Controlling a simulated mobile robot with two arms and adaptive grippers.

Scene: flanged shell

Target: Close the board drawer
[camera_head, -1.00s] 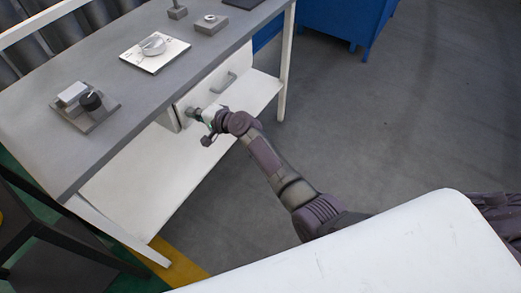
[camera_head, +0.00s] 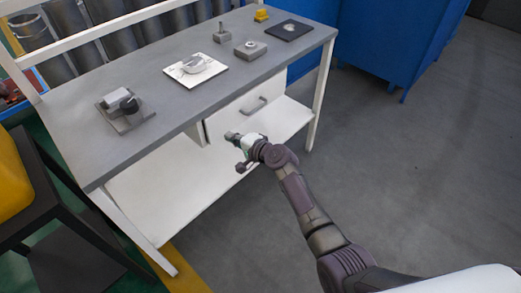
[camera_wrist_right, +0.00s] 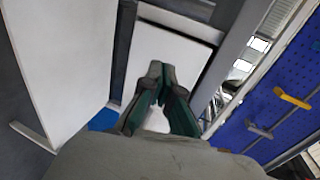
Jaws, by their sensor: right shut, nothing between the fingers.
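The white drawer (camera_head: 233,118) sits under the grey worktop, with a grey bar handle (camera_head: 262,105) on its front. A thin dark gap shows at its left edge; I cannot tell whether it is fully flush. My right gripper (camera_head: 231,136) is shut and empty, near the lower left of the drawer front and left of the handle. I cannot tell whether it touches. In the right wrist view the shut fingers (camera_wrist_right: 161,72) point at a white panel (camera_wrist_right: 165,50), likely the drawer front. My left gripper is not in view.
The grey worktop (camera_head: 150,145) carries a device with a black knob (camera_head: 126,110), a white dial plate (camera_head: 195,70), grey blocks (camera_head: 250,49) and a dark plate (camera_head: 288,30). A white lower shelf (camera_head: 160,190) lies below. Blue cabinets (camera_head: 400,45) stand behind; the floor at right is clear.

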